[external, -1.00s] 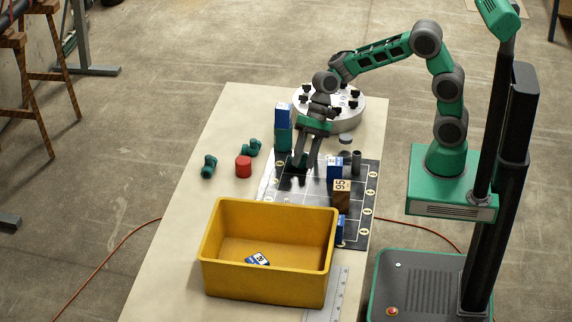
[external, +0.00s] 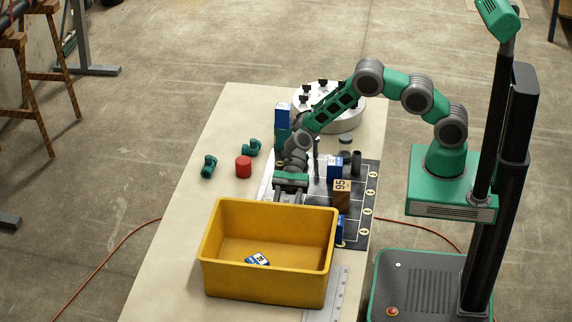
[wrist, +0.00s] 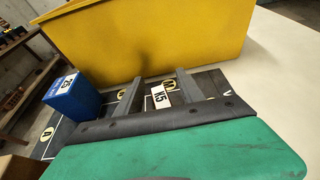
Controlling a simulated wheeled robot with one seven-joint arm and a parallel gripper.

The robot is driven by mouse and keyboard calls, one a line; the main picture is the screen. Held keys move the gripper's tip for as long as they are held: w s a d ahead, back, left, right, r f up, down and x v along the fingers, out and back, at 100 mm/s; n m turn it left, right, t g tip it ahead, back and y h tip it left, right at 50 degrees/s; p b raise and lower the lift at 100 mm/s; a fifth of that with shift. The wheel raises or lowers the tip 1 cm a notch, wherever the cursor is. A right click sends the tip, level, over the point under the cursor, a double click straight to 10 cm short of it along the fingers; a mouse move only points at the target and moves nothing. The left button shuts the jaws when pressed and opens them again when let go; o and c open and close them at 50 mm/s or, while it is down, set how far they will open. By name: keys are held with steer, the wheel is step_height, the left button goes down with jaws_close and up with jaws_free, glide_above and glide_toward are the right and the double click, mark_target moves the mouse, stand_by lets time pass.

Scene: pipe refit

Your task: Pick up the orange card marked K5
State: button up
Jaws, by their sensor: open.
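A small pale label marked K5 (wrist: 160,93) shows between the two fingers of my gripper (wrist: 158,78) in the wrist view. The fingers are apart, one on each side of it, with no clear contact. The card's orange colour and lower part cannot be made out, since the gripper body covers the near side. In the external view my gripper (external: 290,198) is low over the dark board, close behind the yellow bin. The card is not visible there, and the fingertips are largely hidden.
Another blue block (wrist: 70,100) is left of the fingers in the wrist view. A brown block (external: 341,200) stands right of the gripper, a red cylinder (external: 243,167) left.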

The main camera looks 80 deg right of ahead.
steer(key=shift+c, duration=0.6)
jaws_close()
